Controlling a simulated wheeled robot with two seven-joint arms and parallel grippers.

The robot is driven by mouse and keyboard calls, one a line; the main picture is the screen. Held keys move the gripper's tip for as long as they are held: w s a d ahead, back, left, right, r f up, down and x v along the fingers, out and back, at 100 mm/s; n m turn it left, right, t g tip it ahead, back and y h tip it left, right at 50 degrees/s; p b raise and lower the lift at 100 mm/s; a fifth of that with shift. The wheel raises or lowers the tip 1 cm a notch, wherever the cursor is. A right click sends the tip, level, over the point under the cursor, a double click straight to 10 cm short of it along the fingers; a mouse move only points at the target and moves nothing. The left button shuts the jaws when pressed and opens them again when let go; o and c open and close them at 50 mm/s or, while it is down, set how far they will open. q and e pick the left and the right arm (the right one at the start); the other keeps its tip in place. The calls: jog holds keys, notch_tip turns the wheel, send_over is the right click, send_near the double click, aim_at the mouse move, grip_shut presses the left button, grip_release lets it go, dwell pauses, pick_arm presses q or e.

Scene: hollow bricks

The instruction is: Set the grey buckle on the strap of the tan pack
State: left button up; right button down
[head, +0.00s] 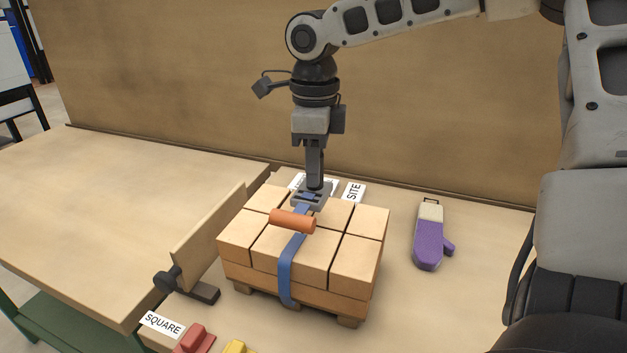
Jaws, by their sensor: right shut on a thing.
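The tan pack (361,222) is a block of several tan bricks on a small wooden pallet. A blue strap (287,267) runs up its front face and back over its top. An orange cylinder (292,220) lies across the strap on top of the pack. My right gripper (315,183) points straight down over the back of the pack top, shut on the grey buckle (311,200). The buckle is at the strap, behind the orange cylinder. I cannot tell whether it rests on the strap or hangs just above it. My left gripper is out of view.
An upright wooden board (207,229) with a dark knob stands left. A SITE label (353,192) is behind; a SQUARE label (162,324), red block (195,341) and yellow block (236,347) are in front.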

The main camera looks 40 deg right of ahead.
jog(key=shift+w+d+f, duration=0.4)
jog(key=shift+w+f, duration=0.1)
jog(key=shift+f, duration=1.75)
jog(key=shift+f, duration=0.1)
jog(key=shift+f, duration=0.1)
jog(key=c, duration=1.1)
grip_release()
jog(key=shift+c, duration=0.2)
notch_tip(320, 180, up, 12)
jog(key=shift+r, duration=0.2)
